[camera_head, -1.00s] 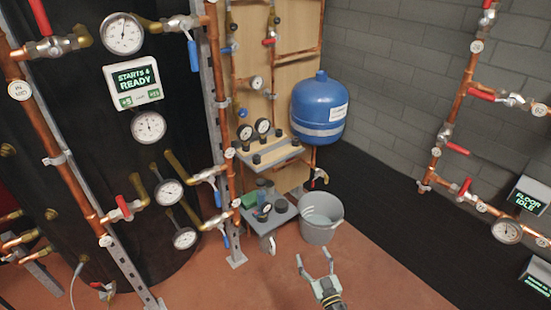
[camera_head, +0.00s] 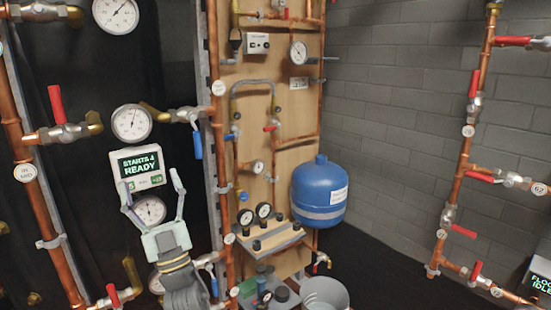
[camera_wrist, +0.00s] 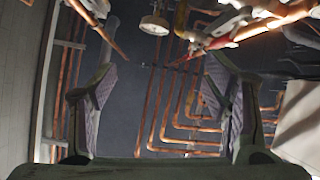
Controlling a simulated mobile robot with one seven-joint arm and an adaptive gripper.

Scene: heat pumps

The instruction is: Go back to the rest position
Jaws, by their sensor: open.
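My gripper (camera_head: 150,198) is raised in the head view, in front of the black tank at left. Its two fingers are spread apart with nothing between them. They overlap the lower edge of the display reading "STARTS 4 READY" (camera_head: 138,165) and a round gauge (camera_head: 150,210) behind. I cannot tell how far the fingers are from these. In the wrist view my gripper (camera_wrist: 163,95) is also open and empty, with copper pipes (camera_wrist: 165,120) beyond it.
Copper pipes with red-handled valves (camera_head: 62,131) stand at left. A blue vessel (camera_head: 319,192) hangs by the wooden board, above a grey bucket (camera_head: 325,294). More pipes (camera_head: 458,170) stand at right before a grey block wall (camera_head: 385,110). The space between vessel and right pipes looks clear.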

